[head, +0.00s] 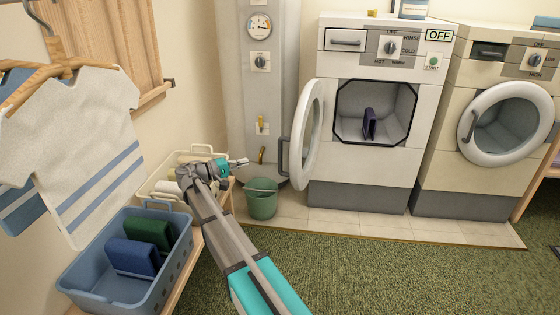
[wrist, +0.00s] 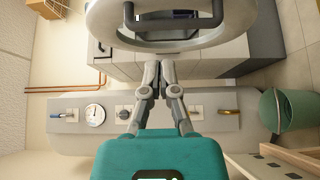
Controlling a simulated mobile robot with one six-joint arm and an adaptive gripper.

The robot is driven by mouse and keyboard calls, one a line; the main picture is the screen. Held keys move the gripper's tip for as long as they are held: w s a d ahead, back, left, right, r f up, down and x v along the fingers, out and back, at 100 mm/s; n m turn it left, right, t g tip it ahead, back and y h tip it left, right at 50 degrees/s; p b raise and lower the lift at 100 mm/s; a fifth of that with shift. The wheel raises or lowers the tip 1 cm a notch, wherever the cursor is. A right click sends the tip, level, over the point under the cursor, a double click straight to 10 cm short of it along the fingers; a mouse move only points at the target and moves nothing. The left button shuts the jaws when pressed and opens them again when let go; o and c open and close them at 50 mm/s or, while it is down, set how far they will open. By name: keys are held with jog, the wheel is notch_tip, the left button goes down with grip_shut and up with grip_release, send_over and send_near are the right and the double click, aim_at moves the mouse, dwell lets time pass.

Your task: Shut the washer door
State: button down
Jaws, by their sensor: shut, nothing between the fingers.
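The white washer (head: 325,160) stands at the back centre with its square drum opening uncovered. Its round white door (head: 309,135) is swung wide open to the left, seen nearly edge-on, with a dark grey handle (head: 283,156) on its outer side. A dark purple folded cloth (head: 369,123) is inside the drum. My gripper (head: 246,162) is shut and empty, left of the door and apart from it in the head view. In the wrist view the door (wrist: 240,32) and its handle (wrist: 172,46) lie just beyond my gripper's fingertips (wrist: 160,65). Contact cannot be told.
A green bucket (head: 262,205) stands on the floor below my gripper. A grey boiler (head: 245,90) is behind. A cream basket (head: 150,185) and a blue basket (head: 82,292) with folded cloths are left. A dryer (head: 440,160) stands right. Green carpet (head: 400,275) in front is clear.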

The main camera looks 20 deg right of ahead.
send_near(281, 158)
jog(key=d+r, duration=0.2)
jog(key=d, duration=0.3)
jog(key=shift+s+d+r, duration=0.2)
jog(key=shift+s+d, duration=1.4)
jog(key=shift+s, duration=0.1)
